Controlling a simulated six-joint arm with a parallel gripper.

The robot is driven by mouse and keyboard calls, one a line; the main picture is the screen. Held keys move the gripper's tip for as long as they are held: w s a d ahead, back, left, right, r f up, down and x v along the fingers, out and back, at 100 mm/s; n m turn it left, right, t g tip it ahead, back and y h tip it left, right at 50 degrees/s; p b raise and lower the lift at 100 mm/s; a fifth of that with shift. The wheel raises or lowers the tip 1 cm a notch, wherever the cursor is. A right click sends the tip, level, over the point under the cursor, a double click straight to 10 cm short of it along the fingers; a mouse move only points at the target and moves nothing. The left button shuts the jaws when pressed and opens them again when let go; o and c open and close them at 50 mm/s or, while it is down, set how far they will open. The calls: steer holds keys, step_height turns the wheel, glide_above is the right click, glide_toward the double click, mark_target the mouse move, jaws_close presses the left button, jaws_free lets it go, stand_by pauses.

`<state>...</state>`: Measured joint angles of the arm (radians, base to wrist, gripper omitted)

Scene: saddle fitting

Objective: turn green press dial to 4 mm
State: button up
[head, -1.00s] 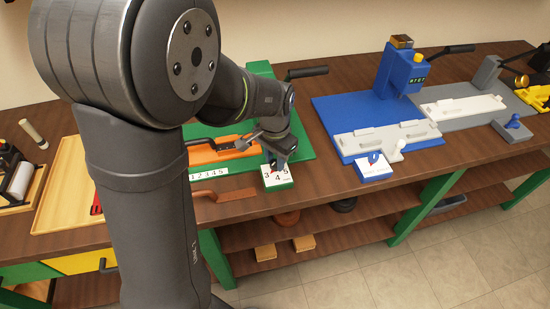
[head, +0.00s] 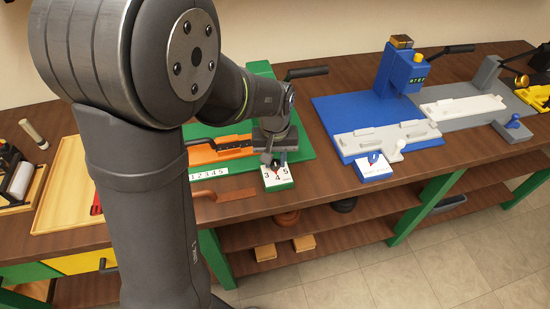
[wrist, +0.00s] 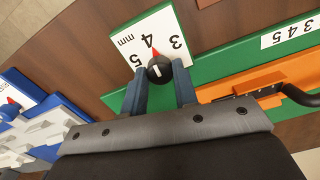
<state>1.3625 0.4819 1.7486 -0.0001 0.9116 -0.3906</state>
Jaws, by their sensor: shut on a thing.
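The green press (head: 262,70) stands on its green base. Its dial block at the front has a white face (head: 268,184) marked 3, 4, 5 and mm. In the wrist view the black round dial knob (wrist: 160,70) sits at the edge of the white face (wrist: 128,46). Its red pointer (wrist: 154,57) is directed at or very near the 4. My gripper (wrist: 160,76) is shut on the knob, one blue-grey finger on each side. In the head view my gripper (head: 269,157) is over the dial and hides the knob.
An orange fixture (head: 215,152) lies on the green base, left of my gripper, with a black handle close by. A blue press (head: 385,80) with its own dial (head: 373,167) stands to the right. Bare brown bench lies between them.

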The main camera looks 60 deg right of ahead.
mark_target(275, 162)
steer(key=shift+n, duration=0.4)
steer(key=o, duration=1)
steer(key=shift+r, duration=0.1)
step_height(275, 162, up, 17)
steer(key=shift+r, duration=0.15)
stand_by(0.4)
step_height(275, 162, down, 18)
steer(key=shift+r, duration=0.25)
stand_by(0.5)
